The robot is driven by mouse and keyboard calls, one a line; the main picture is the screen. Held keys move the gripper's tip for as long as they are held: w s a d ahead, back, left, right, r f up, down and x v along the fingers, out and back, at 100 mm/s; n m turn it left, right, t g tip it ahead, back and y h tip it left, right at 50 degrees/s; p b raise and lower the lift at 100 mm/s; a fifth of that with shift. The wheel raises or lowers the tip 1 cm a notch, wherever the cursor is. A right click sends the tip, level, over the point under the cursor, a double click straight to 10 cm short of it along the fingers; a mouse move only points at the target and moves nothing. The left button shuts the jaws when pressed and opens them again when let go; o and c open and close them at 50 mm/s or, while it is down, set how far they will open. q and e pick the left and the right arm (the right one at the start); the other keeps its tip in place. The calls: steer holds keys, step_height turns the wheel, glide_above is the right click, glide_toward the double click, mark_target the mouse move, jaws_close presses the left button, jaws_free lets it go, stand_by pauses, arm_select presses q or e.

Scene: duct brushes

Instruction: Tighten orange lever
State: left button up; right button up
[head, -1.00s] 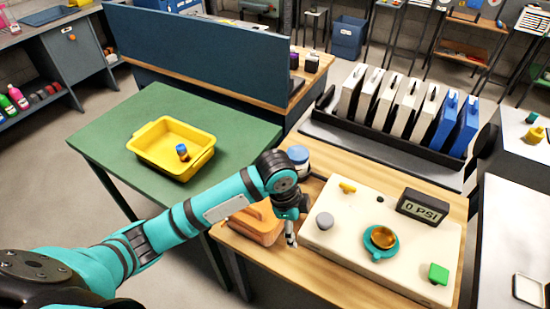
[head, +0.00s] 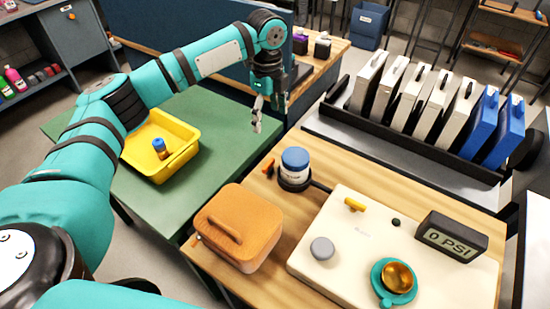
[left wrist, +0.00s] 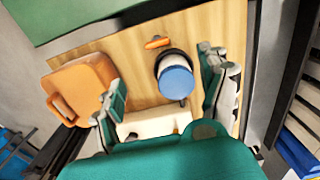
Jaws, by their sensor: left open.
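A small orange lever (head: 269,168) shows at the left of a blue-lidded jar (head: 295,163) seated in a dark round holder on the wooden table. In the left wrist view the orange lever (left wrist: 157,43) lies just beyond the jar (left wrist: 177,80), whose holder hides part of its surroundings. My left gripper (head: 269,110) is open and empty, raised above and behind the lever, pointing down. In the left wrist view its fingers (left wrist: 161,72) are spread on either side of the jar, apart from the lever. My right gripper is not in view.
An orange case (head: 238,228) stands left of the jar. A beige unit (head: 340,250) with a yellow handle (head: 355,204), grey knob and 0 PSI display (head: 450,238) stands to the right. A yellow bin (head: 185,165) sits on the green table (head: 215,110). A blue partition rises behind.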

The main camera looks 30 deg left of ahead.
arm_select(q)
glide_above(268, 163)
step_height(268, 163, down, 5)
step_height(268, 163, down, 11)
steer(key=shift+r+p, duration=0.1)
steer(key=shift+p, duration=0.7)
steer(key=shift+f, duration=0.4)
steer(key=c, duration=1.2)
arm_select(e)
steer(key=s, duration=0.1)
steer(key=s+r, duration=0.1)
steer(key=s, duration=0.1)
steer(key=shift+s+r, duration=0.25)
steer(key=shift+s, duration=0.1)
